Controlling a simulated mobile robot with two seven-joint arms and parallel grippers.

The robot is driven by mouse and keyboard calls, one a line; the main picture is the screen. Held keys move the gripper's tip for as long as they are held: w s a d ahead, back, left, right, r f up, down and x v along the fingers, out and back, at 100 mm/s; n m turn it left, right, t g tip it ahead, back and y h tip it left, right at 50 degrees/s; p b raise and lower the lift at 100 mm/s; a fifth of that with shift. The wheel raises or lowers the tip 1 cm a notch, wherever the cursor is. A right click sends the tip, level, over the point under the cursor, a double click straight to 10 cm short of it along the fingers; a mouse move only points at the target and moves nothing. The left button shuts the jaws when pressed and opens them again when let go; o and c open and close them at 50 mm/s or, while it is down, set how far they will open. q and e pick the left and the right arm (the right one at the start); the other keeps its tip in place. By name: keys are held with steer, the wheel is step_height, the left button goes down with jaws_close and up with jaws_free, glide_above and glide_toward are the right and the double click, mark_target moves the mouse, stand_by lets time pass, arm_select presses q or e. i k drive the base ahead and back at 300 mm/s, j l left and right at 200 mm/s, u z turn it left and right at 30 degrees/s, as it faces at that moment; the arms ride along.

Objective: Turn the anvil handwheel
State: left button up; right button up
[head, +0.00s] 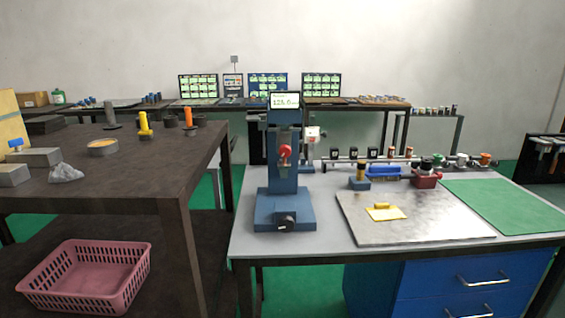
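A blue bench tester (280,205) stands upright at the left front of the grey worktable. A small lit display (284,100) on its top shows a reading that is hard to make out. A black round knob (286,222) on the front of its base looks like the anvil handwheel. A red part (285,151) sits on the front of its column. Neither of my grippers is in view, and nothing touches the tester.
A metal plate (420,227) with a yellow piece (386,212) and a green mat (510,205) lie right of the tester. A dark bench (80,190) stands at left, with a pink basket (88,275) below. The table (330,225) between tester and plate is clear.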

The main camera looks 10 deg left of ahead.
mark_target(285, 224)
steer(key=i+l, duration=0.8)
